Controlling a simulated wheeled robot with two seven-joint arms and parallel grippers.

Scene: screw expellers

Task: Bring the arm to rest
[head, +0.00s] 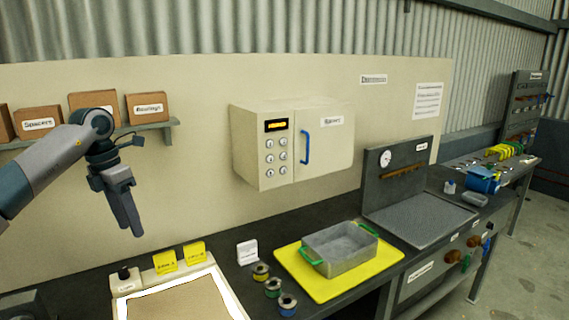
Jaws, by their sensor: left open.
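My left arm comes in from the left edge of the head view. Its gripper (131,218) hangs with its fingers pointing down, in front of the beige back panel and above the dark workbench. The gripper is open and nothing shows between its fingers. It is apart from the bench and from the things on it. My right gripper is not in the head view.
Below my gripper is a light-framed tray (235,309) with yellow labels. A grey metal bin (340,262) with green handles stands on a yellow mat (391,256). Spools (272,287) lie between. A shelf (167,125) with boxes and a cream cabinet (262,160) are behind.

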